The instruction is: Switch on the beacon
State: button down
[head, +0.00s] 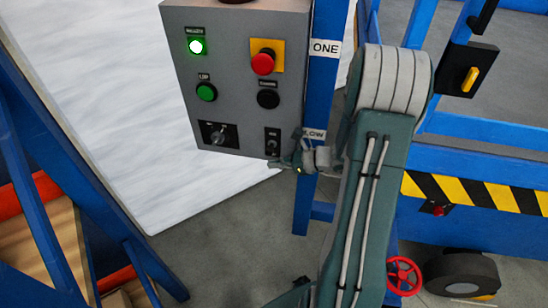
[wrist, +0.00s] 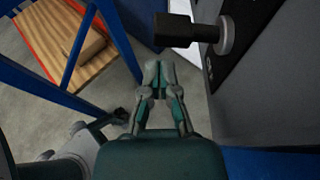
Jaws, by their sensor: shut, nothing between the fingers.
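The grey control panel (head: 228,60) hangs left of a blue post. A small switch (head: 272,143) sits at its lower right corner, and a rotary switch (head: 219,134) at its lower left. A dark red thing (head: 236,1) on top of the box, possibly the beacon, is cut off by the frame edge. My gripper (head: 277,163) is shut and empty just below the panel's lower right corner. In the wrist view, my gripper (wrist: 159,66) points up, with a black switch lever (wrist: 185,31) on a grey collar beyond the fingertips. Contact is not visible.
The panel has a lit green lamp (head: 197,47), a green button (head: 206,92), a black button (head: 268,99) and a red button (head: 263,63) on yellow. The blue post (head: 315,110) stands close to my gripper. A red handwheel (head: 403,275) is lower right.

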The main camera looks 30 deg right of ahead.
jog(key=f+v, duration=0.1)
jog(key=v, duration=0.8)
jog(key=shift+s+d, duration=0.15)
jog(key=shift+s, duration=0.05)
jog(key=shift+d+f, duration=0.1)
jog(key=shift+f, duration=0.05)
jog(key=s+a+r+n+g+h, duration=0.2)
jog(key=a+r+n+g, duration=0.2)
jog(key=a+n, duration=0.25)
jog(key=s+a+r+n+g+h, duration=0.1)
jog(key=s+a+r+n+g, duration=0.15)
jog(key=a+r+n, duration=0.45)
jog(key=s+a+r+n+t+h, duration=0.2)
jog(key=s+a+r+n+h, duration=0.4)
jog(key=n, duration=0.7)
jog(key=shift+s+a+r+t+h, duration=0.35)
jog(key=shift+s+a+h, duration=0.35)
jog(key=shift+a, duration=0.15)
